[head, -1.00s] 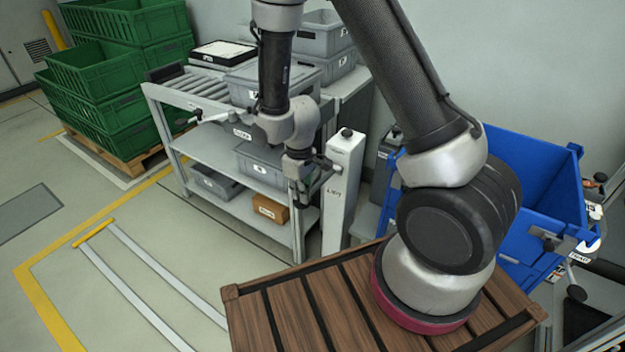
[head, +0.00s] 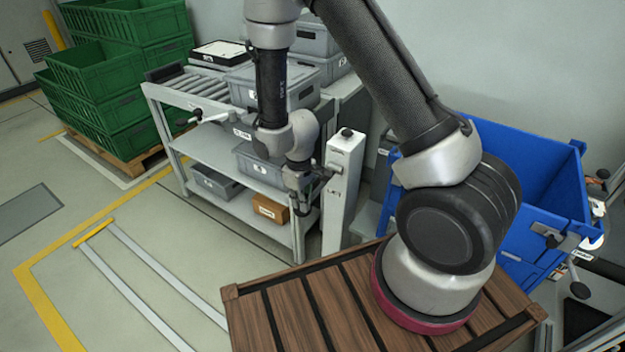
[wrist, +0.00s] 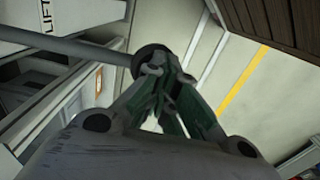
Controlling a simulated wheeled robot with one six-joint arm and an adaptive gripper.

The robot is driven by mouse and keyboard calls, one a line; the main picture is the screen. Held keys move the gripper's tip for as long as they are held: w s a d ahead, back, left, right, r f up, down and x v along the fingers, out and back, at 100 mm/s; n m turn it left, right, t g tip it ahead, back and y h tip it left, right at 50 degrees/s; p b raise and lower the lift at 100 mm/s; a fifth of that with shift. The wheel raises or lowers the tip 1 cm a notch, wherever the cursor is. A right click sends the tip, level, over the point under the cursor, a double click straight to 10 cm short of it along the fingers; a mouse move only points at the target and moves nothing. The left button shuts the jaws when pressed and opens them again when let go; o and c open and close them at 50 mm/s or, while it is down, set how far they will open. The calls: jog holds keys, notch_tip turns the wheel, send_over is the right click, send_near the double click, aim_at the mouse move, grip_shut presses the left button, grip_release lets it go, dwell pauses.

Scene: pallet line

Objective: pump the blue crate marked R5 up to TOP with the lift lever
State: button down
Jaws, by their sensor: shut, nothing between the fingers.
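The white lift post (head: 343,190) stands at the middle of the head view, and its LIFT label shows in the wrist view. The lift lever (wrist: 85,48) is a grey rod with a dark knob (wrist: 150,57) at its end. My gripper (wrist: 163,88) is shut and empty, its fingertips right at the knob; I cannot tell whether they touch it. In the head view my gripper (head: 300,205) is just left of the post. The blue crate (head: 545,180) is at the right, partly hidden by my arm. I cannot read an R5 mark on it.
A grey shelf rack (head: 215,145) with bins and a small brown box (head: 270,209) stands close behind my gripper. Green crates (head: 120,70) are stacked on a pallet at the left. A slatted wooden surface (head: 300,310) is in front.

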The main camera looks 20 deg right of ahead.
jog(key=shift+f, duration=0.95)
jog(key=shift+f, duration=0.15)
notch_tip(320, 180, up, 11)
jog(key=shift+w+d+f, duration=0.2)
jog(key=shift+w+d, duration=0.15)
jog(key=shift+d, duration=0.1)
jog(key=shift+f, duration=0.1)
